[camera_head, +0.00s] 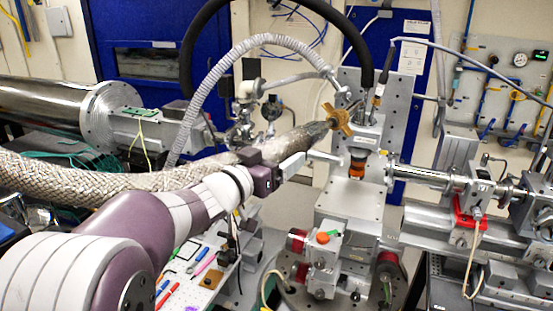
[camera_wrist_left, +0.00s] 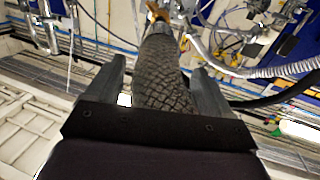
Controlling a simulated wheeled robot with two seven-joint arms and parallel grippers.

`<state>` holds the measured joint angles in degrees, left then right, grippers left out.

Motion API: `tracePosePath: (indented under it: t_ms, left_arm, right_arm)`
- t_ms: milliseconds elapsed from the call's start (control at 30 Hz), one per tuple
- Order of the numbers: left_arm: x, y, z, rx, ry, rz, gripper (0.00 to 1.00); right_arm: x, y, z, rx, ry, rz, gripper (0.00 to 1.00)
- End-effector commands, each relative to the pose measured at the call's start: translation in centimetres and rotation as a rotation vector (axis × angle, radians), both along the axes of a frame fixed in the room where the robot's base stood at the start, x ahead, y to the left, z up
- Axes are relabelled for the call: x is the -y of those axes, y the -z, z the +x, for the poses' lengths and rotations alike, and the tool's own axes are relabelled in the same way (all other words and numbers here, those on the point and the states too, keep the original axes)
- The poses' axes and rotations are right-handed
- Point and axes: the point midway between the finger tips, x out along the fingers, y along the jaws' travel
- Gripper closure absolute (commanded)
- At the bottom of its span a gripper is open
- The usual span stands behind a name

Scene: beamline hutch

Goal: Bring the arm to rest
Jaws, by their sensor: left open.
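My left arm comes in from the lower left in the head view. Its left gripper (camera_head: 293,165) is open in front of the thick braided hose (camera_head: 120,178), near the sample stage. In the left wrist view the two dark fingers of the left gripper (camera_wrist_left: 157,70) stand apart. The braided hose (camera_wrist_left: 160,88) shows between them, running away to a brass-coloured fitting (camera_wrist_left: 157,12). I cannot tell whether the hose lies between the fingers or beyond them, or whether they touch it. My right gripper is in neither view.
The hose ends at a brass fitting (camera_head: 337,121) beside the metal sample stage (camera_head: 350,205). A steel beam pipe (camera_head: 430,176) runs right. A grey corrugated hose (camera_head: 225,68) arches above. A tool board (camera_head: 196,285) with small tools lies below the arm.

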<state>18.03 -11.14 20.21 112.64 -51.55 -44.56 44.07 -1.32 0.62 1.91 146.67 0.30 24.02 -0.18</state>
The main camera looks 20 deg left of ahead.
Motion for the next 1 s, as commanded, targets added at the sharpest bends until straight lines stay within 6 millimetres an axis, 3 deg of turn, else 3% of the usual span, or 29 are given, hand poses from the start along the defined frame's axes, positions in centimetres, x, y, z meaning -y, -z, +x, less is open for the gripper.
tracePosePath:
  t_ms: [267, 333, 367, 433, 500, 600, 700, 833, 900, 1000]
  left_arm:
    - [-0.1, 0.1, 0.1, 0.0, -0.005, 0.023, 0.18]
    - [-1.6, 1.5, 0.3, -0.046, -0.079, 0.096, 0.18]
    - [-2.7, 2.8, 0.2, -0.091, -0.132, 0.119, 0.18]
    - [-5.5, 7.4, -1.0, -0.261, -0.272, 0.17, 0.18]
    - [-6.6, 14.1, -3.7, -0.501, -0.363, 0.205, 0.18]
    - [-5.3, 22.7, -9.4, -0.854, -0.379, 0.23, 0.18]
    - [-2.4, 28.7, -15.5, -1.147, -0.32, 0.23, 0.18]
    - [1.2, 32.9, -21.2, -1.386, -0.236, 0.209, 0.18]
    - [2.7, 34.2, -22.6, -1.435, -0.207, 0.205, 0.18]
    - [3.7, 35.0, -22.7, -1.439, -0.171, 0.237, 0.18]
  right_arm:
    - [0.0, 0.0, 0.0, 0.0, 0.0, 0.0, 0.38]
    - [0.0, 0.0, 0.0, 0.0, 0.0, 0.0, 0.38]
    - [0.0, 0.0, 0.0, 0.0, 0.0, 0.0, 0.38]
    - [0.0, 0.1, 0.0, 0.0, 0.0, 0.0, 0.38]
    - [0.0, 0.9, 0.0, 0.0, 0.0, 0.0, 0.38]
    - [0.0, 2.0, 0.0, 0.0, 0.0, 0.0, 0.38]
    - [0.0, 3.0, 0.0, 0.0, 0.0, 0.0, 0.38]
    - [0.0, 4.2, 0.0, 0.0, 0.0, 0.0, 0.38]
    - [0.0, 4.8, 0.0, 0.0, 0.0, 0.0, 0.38]
    - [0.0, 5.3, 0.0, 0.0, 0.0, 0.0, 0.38]
